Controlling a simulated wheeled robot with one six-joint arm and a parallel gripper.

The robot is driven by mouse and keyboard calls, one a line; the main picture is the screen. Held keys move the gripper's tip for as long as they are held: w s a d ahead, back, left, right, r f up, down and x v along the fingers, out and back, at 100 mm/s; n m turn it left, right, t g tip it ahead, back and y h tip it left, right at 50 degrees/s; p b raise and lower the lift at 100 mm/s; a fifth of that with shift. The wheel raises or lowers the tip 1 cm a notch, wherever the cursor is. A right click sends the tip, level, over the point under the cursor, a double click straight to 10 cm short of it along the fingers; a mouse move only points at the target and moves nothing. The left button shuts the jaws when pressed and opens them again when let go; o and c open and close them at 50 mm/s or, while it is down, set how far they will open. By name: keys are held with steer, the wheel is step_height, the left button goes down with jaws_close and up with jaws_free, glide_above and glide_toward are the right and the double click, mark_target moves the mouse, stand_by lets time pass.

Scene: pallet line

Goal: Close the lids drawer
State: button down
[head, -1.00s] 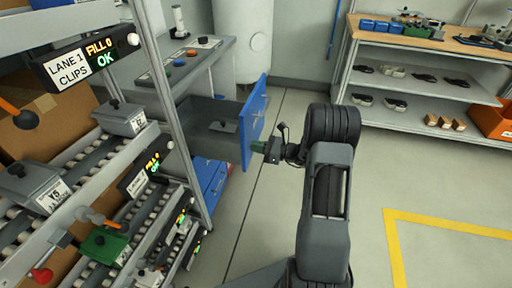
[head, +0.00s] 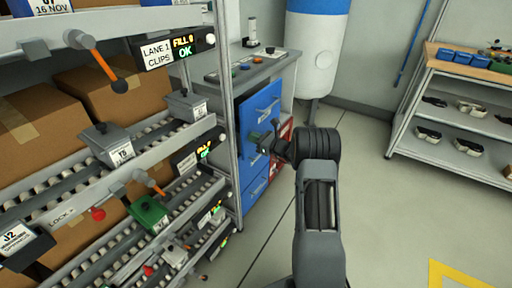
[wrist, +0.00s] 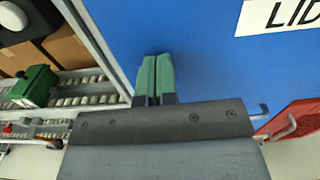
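The lids drawer has a blue front (head: 262,100) in the cabinet under the small counter. In the wrist view the blue front (wrist: 215,70) fills most of the picture, with a white label (wrist: 278,14) partly reading "LID". My gripper (head: 266,138) is at the lower part of this front. Its green fingertips (wrist: 156,75) are together, with nothing between them, and point at the blue face. I cannot tell whether they touch it.
More blue drawer fronts (head: 255,187) lie below. A roller rack (head: 100,185) with boxes and levers stands close on the left. A red bin (wrist: 295,117) is beside the cabinet. A shelf bench (head: 455,110) stands at right. The floor between is clear.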

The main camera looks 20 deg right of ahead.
steer(key=x, duration=0.4)
steer(key=shift+a+b, duration=0.1)
steer(key=shift+b, duration=0.2)
steer(key=shift+w+a+r, duration=0.1)
steer(key=shift+w+r, duration=0.05)
steer(key=shift+w, duration=0.05)
steer(key=shift+a+r, duration=0.1)
